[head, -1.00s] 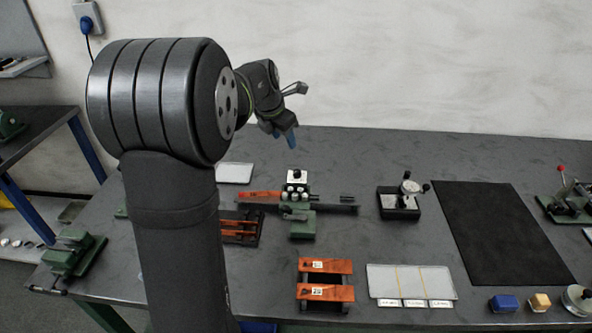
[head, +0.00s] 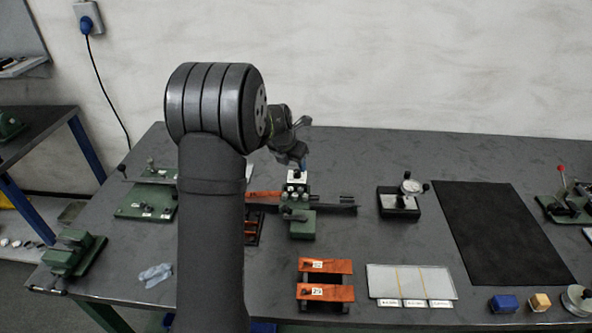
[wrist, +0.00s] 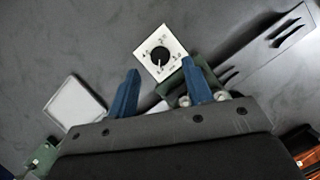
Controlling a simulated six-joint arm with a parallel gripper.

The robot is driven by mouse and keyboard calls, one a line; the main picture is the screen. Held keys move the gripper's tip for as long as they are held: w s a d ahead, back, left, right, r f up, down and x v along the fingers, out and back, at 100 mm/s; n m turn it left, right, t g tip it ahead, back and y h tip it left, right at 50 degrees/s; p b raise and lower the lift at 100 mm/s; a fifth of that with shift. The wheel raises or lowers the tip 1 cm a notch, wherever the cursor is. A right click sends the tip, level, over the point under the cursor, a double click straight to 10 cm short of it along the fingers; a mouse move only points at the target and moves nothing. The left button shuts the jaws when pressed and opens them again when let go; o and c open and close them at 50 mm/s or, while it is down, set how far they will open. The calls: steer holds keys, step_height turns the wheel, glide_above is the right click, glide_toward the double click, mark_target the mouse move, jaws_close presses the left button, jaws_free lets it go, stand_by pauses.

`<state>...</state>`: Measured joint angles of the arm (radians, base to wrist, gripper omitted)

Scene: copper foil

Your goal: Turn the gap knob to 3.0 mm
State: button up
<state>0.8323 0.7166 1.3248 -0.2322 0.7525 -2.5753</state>
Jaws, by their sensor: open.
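The gap knob (wrist: 159,54) is a round black dial on a white square plate (wrist: 169,42) with markings too small to read. In the wrist view it lies beyond my fingertips, roughly centred between them. The plate also shows in the head view (head: 296,176) on top of a green roller device (head: 302,226). My gripper (wrist: 161,80) is open and empty, with two blue fingers apart. In the head view my gripper (head: 303,165) is just above and behind the white plate. The knob's setting cannot be read.
A dial gauge (head: 410,188) stands to the right, then a black mat (head: 500,230). A green shear-like tool (head: 145,200) is at left. Bench between gauge and roller device is free.

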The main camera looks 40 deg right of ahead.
mark_target(297, 171)
steer(key=shift+x, duration=2.1)
steer(key=shift+c, duration=0.3)
steer(key=c, duration=0.9)
